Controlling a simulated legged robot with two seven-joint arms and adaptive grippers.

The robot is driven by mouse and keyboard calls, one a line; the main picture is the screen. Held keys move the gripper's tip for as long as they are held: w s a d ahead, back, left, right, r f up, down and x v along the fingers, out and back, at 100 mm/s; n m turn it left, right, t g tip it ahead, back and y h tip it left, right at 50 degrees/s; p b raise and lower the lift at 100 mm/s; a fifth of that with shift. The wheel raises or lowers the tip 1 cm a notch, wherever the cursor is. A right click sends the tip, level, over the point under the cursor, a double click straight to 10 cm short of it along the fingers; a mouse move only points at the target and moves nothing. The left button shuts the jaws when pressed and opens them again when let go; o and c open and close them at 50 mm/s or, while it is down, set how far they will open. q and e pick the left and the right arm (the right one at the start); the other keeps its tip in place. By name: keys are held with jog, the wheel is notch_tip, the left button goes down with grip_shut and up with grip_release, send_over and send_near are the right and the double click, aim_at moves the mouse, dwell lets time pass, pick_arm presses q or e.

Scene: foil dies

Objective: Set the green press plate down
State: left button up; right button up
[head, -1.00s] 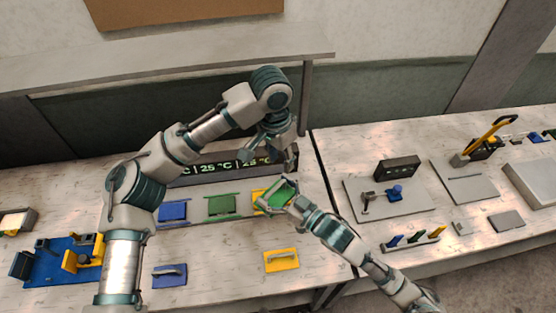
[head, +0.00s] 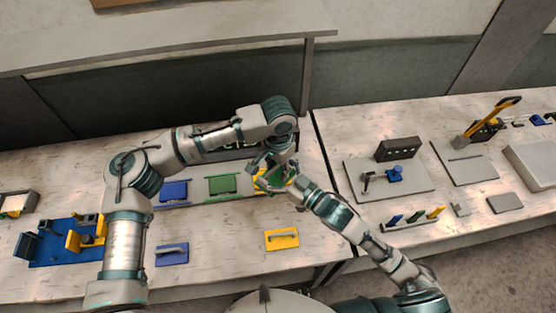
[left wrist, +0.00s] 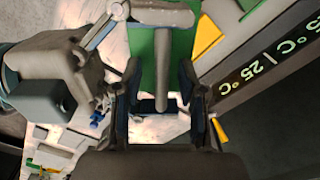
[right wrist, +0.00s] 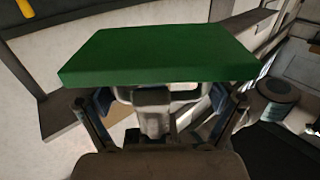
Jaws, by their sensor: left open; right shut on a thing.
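The green press plate (head: 274,180) is at the right end of the row of coloured plates, partly hidden by my grippers. My right gripper (head: 293,188) is shut on it. In the right wrist view the plate (right wrist: 160,55) spans the space above my fingers. My left gripper (head: 268,165) is open over the plate. In the left wrist view the plate's grey handle (left wrist: 160,65) lies between my open left fingers (left wrist: 160,108). Whether the fingers touch it I cannot tell.
A blue pad (head: 173,191) and a green pad (head: 222,185) sit in the row, with a yellow one mostly hidden. A blue plate (head: 172,254) and a yellow plate (head: 282,239) with handles lie in front. The temperature display (left wrist: 255,65) stands behind.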

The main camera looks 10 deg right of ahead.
pick_arm(q)
jog(key=shift+a, duration=0.15)
jog(key=shift+c, duration=0.2)
pick_arm(e)
jog(key=shift+a+r, duration=0.1)
pick_arm(q)
grip_shut()
pick_arm(e)
jog(key=shift+a, duration=0.1)
jog(key=o, duration=1.4)
jog(key=shift+s, duration=0.1)
